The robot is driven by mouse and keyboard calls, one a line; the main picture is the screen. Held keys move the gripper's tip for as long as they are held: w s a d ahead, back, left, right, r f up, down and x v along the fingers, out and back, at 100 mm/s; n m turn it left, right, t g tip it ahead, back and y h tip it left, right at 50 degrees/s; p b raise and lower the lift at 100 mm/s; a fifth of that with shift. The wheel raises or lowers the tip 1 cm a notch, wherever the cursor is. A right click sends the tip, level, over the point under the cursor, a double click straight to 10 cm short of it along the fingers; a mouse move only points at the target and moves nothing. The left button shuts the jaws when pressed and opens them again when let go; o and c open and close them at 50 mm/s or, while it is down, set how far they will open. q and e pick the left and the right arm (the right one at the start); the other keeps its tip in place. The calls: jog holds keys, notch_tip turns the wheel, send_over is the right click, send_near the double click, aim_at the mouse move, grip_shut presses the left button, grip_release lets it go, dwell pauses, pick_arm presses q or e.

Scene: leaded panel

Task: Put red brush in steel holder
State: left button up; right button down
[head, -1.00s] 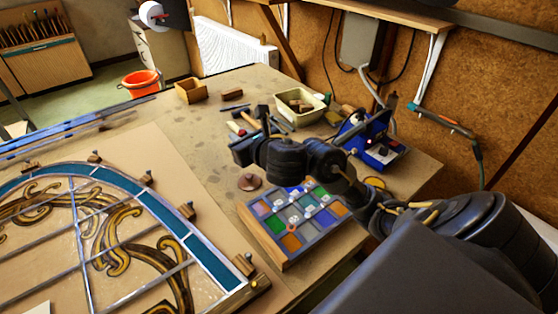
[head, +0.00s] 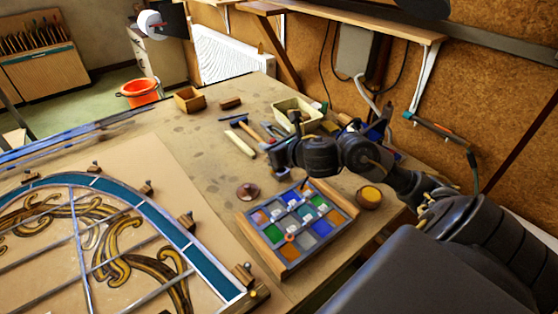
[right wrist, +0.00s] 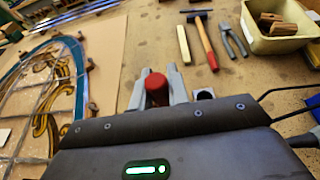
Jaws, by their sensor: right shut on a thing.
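My right gripper (head: 277,157) is over the bench, just behind the glass sample tray in the head view. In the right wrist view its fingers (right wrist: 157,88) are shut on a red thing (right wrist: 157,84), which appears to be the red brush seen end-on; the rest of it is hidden. A small square grey holder with a dark opening (right wrist: 205,94), likely the steel holder, stands just right of the fingers, apart from the red end. In the head view the gripper hides the brush. My left gripper is not in view.
The tray of coloured glass (head: 304,225) lies in front of the gripper. A leaded panel (head: 110,235) fills the left. A hammer (right wrist: 206,42), pliers (right wrist: 233,37) and a cream bin (right wrist: 285,45) lie beyond.

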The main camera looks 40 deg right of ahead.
jog(key=w+d+f+p, duration=0.1)
jog(key=w+d+f, duration=0.1)
jog(key=f, duration=0.1)
jog(key=w+d+f+p, duration=0.1)
jog(key=w+d+f, duration=0.1)
jog(key=d+f, duration=0.1)
jog(key=w+d+f+p, duration=0.1)
jog(key=w+d+f, duration=0.2)
jog(key=f, duration=0.2)
jog(key=shift+f, duration=0.25)
jog(key=shift+f, duration=0.15)
jog(key=c, duration=1.3)
grip_release()
jog(key=shift+c, duration=0.2)
